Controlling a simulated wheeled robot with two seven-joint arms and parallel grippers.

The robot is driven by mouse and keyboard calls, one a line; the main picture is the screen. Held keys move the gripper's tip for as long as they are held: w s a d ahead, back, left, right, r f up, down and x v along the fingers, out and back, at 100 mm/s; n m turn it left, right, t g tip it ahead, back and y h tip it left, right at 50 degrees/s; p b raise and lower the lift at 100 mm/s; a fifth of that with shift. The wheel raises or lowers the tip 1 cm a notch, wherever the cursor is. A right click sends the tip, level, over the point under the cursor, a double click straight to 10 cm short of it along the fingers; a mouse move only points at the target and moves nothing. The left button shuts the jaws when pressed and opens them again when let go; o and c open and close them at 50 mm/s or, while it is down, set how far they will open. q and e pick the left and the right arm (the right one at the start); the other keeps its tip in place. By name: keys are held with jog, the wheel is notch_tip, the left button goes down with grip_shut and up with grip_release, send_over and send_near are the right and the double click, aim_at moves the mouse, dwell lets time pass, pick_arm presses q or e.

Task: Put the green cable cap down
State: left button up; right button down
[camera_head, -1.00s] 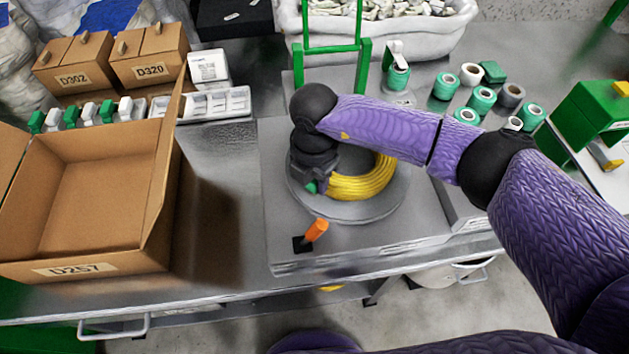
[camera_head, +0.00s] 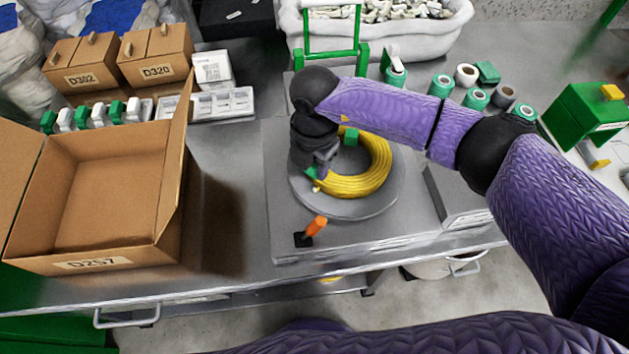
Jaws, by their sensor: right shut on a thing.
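A coil of yellow cable (camera_head: 366,180) lies on a round grey turntable (camera_head: 345,209). My right gripper (camera_head: 314,177) reaches down at the coil's left side, its jaws shut on a small green cap (camera_head: 311,173) that shows only partly below the fingers. The cap is at the coil's left edge; I cannot tell whether it touches the coil or the turntable. Another green piece (camera_head: 351,136) sits on the far part of the coil. My left gripper is out of view.
An open cardboard box (camera_head: 95,200) stands on the left. An orange-handled lever (camera_head: 316,226) rises in front of the turntable. A green frame (camera_head: 332,55) stands behind it. Several green and white rolls (camera_head: 475,98) stand at back right. Bare table (camera_head: 228,190) lies between box and turntable.

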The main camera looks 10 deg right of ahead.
dwell(0.3)
jog(key=s+d+r+m, duration=0.3)
jog(key=d+r+m, duration=0.2)
jog(key=m, duration=0.8)
jog(key=s+d+r+m, duration=0.3)
jog(key=r+m, duration=0.4)
jog(key=m, duration=0.6)
jog(key=shift+d+r+m, duration=0.15)
jog(key=shift+d+m, duration=0.25)
jog(key=shift+d, duration=0.5)
